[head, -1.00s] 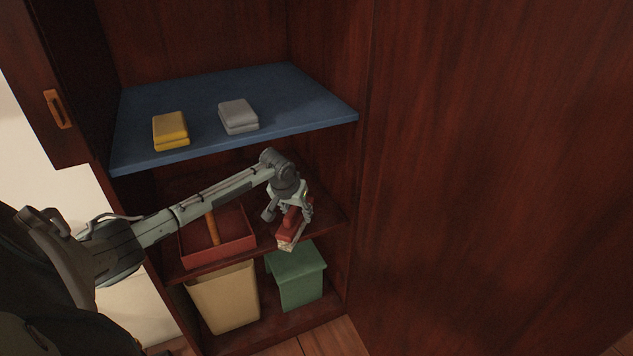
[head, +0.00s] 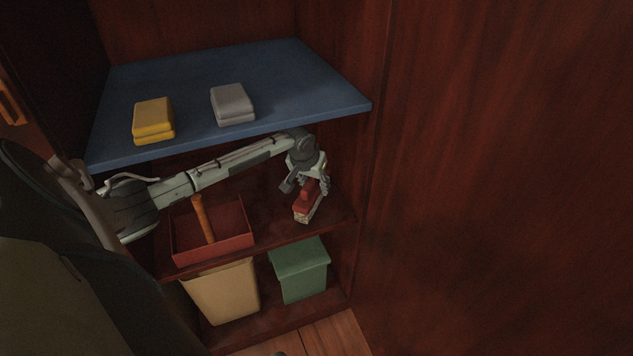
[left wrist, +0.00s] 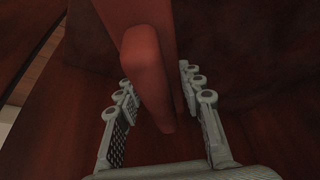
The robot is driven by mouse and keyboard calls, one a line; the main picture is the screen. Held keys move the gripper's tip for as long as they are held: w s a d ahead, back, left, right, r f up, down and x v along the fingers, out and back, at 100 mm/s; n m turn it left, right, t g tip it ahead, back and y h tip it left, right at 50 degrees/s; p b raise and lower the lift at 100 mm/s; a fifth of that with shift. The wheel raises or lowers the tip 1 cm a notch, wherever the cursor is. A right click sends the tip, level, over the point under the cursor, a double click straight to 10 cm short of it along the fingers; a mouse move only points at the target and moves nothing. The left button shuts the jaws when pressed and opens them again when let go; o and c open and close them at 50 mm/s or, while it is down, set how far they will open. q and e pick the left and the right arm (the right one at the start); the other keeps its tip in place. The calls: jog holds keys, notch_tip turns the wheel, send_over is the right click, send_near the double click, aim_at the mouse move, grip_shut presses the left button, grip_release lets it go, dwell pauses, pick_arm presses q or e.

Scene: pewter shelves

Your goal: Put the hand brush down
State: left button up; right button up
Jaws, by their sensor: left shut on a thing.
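The hand brush (head: 306,207) has a red body and pale bristles. It is at the right part of the middle shelf (head: 277,235), beside the red tray. My left gripper (head: 313,186) is shut on it from above. In the left wrist view the red brush (left wrist: 147,60) lies between the two grey fingers (left wrist: 160,110). I cannot tell whether the bristles touch the shelf. My right gripper is not in view.
The blue shelf (head: 285,75) above holds a yellow block (head: 153,119) and a grey block (head: 232,104). A beige bin (head: 230,293) and green bin (head: 303,275) stand below.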

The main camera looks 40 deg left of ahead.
aim_at(310, 191)
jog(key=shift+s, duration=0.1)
pick_arm(q)
jog(key=o, duration=1.2)
jog(key=shift+f, duration=0.15)
jog(key=shift+o, duration=0.2)
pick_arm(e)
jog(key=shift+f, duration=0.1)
pick_arm(q)
jog(key=s, duration=0.2)
jog(key=s+d+r, duration=0.1)
jog(key=shift+s+r, duration=0.1)
jog(key=s, duration=0.2)
jog(key=s+d, duration=0.1)
jog(key=s, duration=0.2)
jog(key=s+d, duration=0.1)
jog(key=s, duration=0.1)
jog(key=shift+s+d, duration=0.25)
jog(key=shift+s, duration=0.05)
jog(key=shift+s+d, duration=0.2)
jog(key=shift+s, duration=0.3)
jog(key=shift+r, duration=0.1)
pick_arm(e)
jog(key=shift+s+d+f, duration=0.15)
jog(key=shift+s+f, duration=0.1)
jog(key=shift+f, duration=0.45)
